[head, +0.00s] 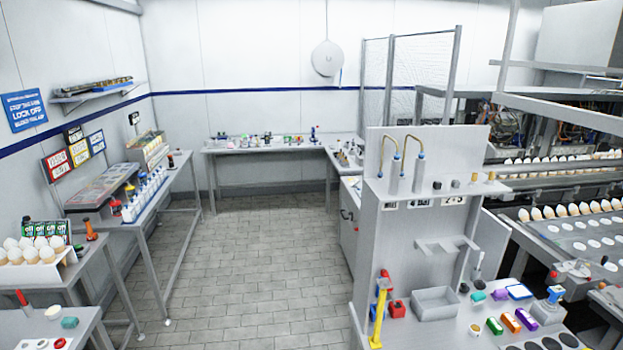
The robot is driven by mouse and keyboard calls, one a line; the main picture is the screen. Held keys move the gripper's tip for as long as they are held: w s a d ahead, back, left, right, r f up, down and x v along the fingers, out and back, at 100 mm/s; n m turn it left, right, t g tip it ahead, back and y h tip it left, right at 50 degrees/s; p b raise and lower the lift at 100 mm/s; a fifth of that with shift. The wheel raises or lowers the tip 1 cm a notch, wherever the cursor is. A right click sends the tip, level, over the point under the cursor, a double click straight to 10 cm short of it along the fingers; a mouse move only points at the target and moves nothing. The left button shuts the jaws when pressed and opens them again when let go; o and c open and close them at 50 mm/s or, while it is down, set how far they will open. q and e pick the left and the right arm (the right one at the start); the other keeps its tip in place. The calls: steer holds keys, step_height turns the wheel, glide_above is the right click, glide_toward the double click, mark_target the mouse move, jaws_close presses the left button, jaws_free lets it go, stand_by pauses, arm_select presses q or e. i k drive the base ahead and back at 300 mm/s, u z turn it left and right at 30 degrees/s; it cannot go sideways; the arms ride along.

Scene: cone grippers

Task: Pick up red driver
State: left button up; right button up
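A slim upright tool with a red handle (22,297), which looks like a red driver, stands on the near-left table (40,325). Its lower part is small and hard to make out. Another red-topped item (384,274) stands above a yellow upright tool (379,312) on the right workbench (440,332); I cannot tell whether it is a driver. Neither of my grippers is in the head view.
White cones in a holder (35,252) and an orange-handled tool (90,229) stand on the left table behind. A grey tray (435,304) and several coloured blocks are on the right workbench. The tiled floor (260,270) between the benches is clear.

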mark_target(390, 292)
steer(key=z, duration=0.85)
